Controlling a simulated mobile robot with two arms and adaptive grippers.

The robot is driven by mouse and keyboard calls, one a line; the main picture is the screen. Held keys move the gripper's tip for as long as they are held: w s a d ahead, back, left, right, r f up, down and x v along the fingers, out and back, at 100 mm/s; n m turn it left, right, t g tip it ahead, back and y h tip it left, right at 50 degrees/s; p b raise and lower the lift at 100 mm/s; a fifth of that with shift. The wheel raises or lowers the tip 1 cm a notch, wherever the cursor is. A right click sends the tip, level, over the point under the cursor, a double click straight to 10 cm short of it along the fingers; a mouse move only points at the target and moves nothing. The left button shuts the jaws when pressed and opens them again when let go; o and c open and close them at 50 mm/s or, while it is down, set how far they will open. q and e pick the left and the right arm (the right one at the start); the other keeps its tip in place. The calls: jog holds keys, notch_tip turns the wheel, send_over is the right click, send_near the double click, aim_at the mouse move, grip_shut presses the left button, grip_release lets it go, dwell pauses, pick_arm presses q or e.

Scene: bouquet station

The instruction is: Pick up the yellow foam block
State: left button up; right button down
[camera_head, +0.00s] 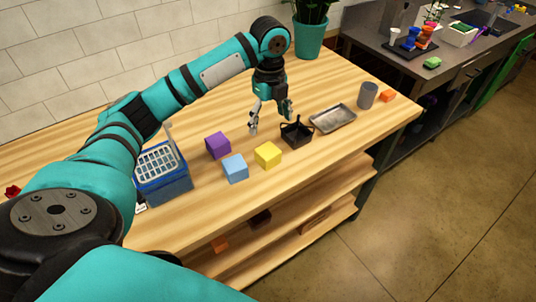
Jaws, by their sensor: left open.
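The yellow foam block (268,155) sits on the wooden table (320,165), near its front edge. A light blue block (235,168) is just to its left, and a purple block (218,145) lies behind the blue one. My left gripper (270,123) points down with its fingers spread open and nothing between them. It is above the table, behind the yellow block and apart from it. My right gripper does not show.
A small black basket (297,135) stands right of the yellow block, with a metal tray (333,118) beyond it. A grey cup (367,95) and an orange block (387,96) are at the right end. A blue crate (165,187) stands left. A potted plant (310,38) is behind.

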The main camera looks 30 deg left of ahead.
aim_at(268, 150)
pick_arm(q)
notch_tip(268, 150, down, 8)
jog(key=shift+r+p, duration=0.15)
jog(key=shift+p, duration=0.55)
jog(key=f, duration=0.1)
jog(key=f+p, duration=0.1)
jog(key=f, duration=0.2)
jog(key=shift+s+a+f+p, duration=0.1)
jog(key=shift+s+f+p, duration=0.05)
jog(key=shift+s+p, duration=0.2)
jog(key=shift+w+f, duration=0.15)
jog(key=shift+f, duration=0.3)
jog(key=c, duration=0.8)
